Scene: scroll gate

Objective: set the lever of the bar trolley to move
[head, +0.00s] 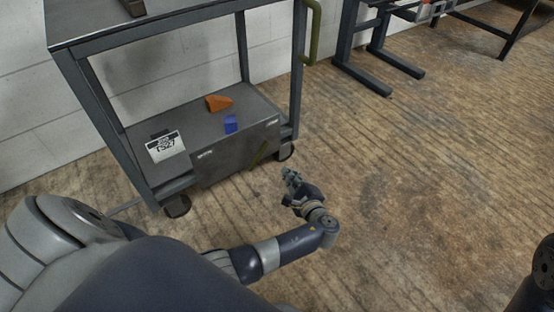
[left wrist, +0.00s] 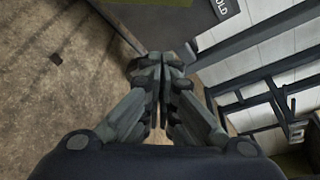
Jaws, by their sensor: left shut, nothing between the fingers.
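The bar trolley (head: 90,95) stands at the left against the wall. A dark panel (head: 225,160) hangs at the front of its lower shelf, with a small pale label at each end, too small to read in the head view. My right gripper is out of view.
On the lower shelf are an orange wedge (head: 218,103), a blue block (head: 230,123) and a white number card (head: 165,146). A green handle (head: 313,35) sticks out from the trolley's right post. Dark table legs (head: 360,65) stand behind. The wooden floor to the right is clear.

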